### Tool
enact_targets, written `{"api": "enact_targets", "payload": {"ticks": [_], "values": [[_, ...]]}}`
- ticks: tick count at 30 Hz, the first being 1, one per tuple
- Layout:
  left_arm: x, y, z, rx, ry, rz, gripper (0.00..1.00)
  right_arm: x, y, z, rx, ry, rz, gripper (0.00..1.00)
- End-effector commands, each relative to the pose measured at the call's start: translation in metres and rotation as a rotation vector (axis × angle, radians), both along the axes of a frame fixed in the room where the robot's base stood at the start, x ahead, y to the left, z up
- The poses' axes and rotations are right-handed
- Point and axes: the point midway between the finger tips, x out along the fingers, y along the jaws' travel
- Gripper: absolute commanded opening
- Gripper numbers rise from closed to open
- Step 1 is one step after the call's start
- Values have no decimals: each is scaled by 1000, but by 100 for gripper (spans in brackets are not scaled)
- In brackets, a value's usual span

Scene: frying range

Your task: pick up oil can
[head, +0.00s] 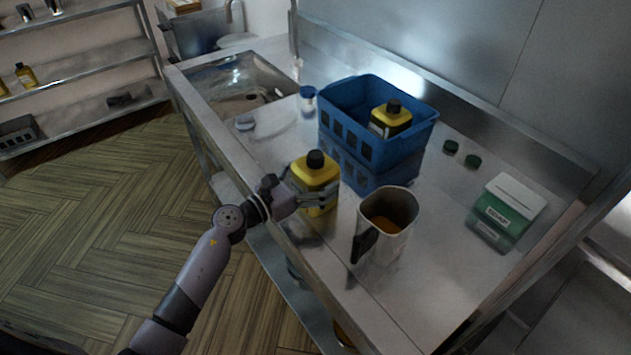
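A yellow oil can (316,170) with a black cap is upright at the front edge of the steel counter, left of the metal jug. My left gripper (318,199) reaches it from the left, with its fingers around the can's lower body. One finger crosses the front; the other is mostly hidden. I cannot tell whether the fingers press on the can, or whether its base touches the counter. A second, similar yellow can (391,121) stands inside the blue basket (368,153). My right gripper is not in view.
A metal jug (386,222) with brown contents stands close to the right of the can. A green-and-white box (507,212) and two dark green lids (461,154) lie farther right. A sink (238,88) is at the far left of the counter (405,300).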

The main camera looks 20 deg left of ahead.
Motion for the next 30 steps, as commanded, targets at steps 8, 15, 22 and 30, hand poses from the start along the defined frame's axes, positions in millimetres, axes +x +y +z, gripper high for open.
{"api": "enact_targets", "payload": {"ticks": [8,15,22,30], "values": [[0,0,0,0,0,0,67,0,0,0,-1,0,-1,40],[0,0,0,0,0,0,51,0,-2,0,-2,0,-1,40],[0,0,0,0,0,0,36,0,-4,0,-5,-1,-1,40],[0,0,3,0,-4,1,36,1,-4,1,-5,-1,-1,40]]}}
